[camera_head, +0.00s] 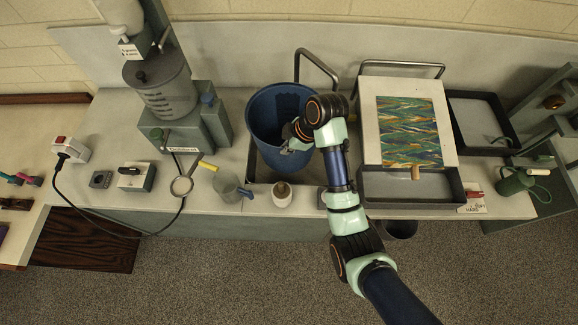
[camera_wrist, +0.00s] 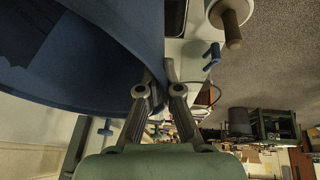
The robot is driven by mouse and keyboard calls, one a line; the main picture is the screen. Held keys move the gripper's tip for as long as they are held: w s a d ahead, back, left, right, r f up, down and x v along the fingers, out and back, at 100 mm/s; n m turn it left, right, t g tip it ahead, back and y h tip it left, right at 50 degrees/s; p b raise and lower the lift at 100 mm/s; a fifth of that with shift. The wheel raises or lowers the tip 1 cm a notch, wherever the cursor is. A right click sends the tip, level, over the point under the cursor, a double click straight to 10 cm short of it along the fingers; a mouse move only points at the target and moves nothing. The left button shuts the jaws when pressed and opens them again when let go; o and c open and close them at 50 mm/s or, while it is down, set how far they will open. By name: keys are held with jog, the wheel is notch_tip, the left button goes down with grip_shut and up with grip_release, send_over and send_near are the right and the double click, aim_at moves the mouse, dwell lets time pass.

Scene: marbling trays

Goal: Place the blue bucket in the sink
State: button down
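The blue bucket (camera_head: 262,118) is a large open-topped tub at the middle of the counter in the head view, over the dark-rimmed sink (camera_head: 250,165). It hides most of the basin, and I cannot tell whether its base touches the sink floor. My gripper (camera_head: 291,143) is at the bucket's front right rim. In the wrist view the bucket (camera_wrist: 95,45) fills the upper left. My gripper's fingers (camera_wrist: 160,85) are on either side of its wall and look closed on it.
A curved tap (camera_head: 318,65) arches behind the bucket. A marbled print on a board (camera_head: 370,115) and a grey tray (camera_head: 410,186) are to the right. A grey tank (camera_head: 165,95) stands left.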

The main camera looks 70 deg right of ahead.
notch_tip(320, 180, down, 15)
jog(key=shift+f+b, duration=0.1)
jog(key=shift+b, duration=0.6)
jog(key=c, duration=1.3)
grip_release()
jog(key=shift+f, duration=0.15)
jog(key=p+v, duration=0.1)
jog(key=v, duration=1.1)
jog(key=shift+p, duration=0.3)
